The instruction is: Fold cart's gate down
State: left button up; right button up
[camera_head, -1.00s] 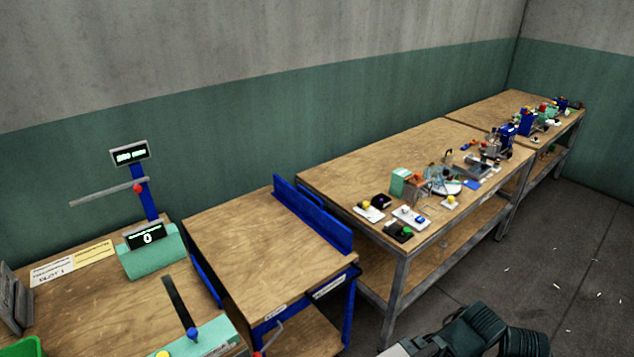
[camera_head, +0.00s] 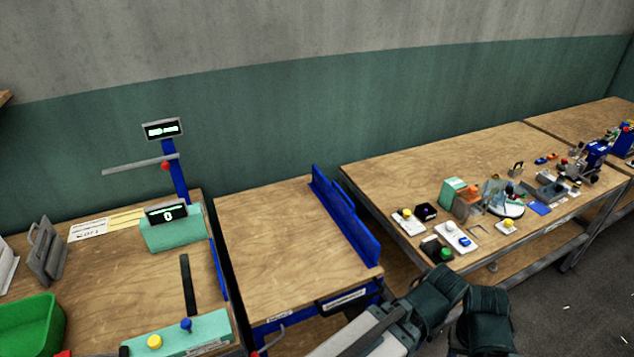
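The cart (camera_head: 275,245) has a wooden top and a blue frame and stands between two workbenches. Its blue gate (camera_head: 346,218) stands upright along the right edge of the cart top. Its near end is above the cart's front right corner. My arm, with dark green and grey links, shows at the lower right, close to that corner. No fingertips of either gripper are visible.
The left bench (camera_head: 90,275) carries a blue press with displays (camera_head: 176,180), a teal control panel (camera_head: 185,335) and a green bin (camera_head: 30,325). The right bench (camera_head: 400,175) holds several small parts. The cart top is bare.

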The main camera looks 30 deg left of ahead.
aim_at(370, 244)
jog(key=i+u, duration=0.2)
jog(key=u, duration=0.2)
jog(key=i+u, duration=0.25)
jog(key=u, duration=0.15)
jog(key=i+u, duration=0.2)
jog(key=u, duration=0.15)
jog(key=i+l+u, duration=0.2)
jog(key=u, duration=0.2)
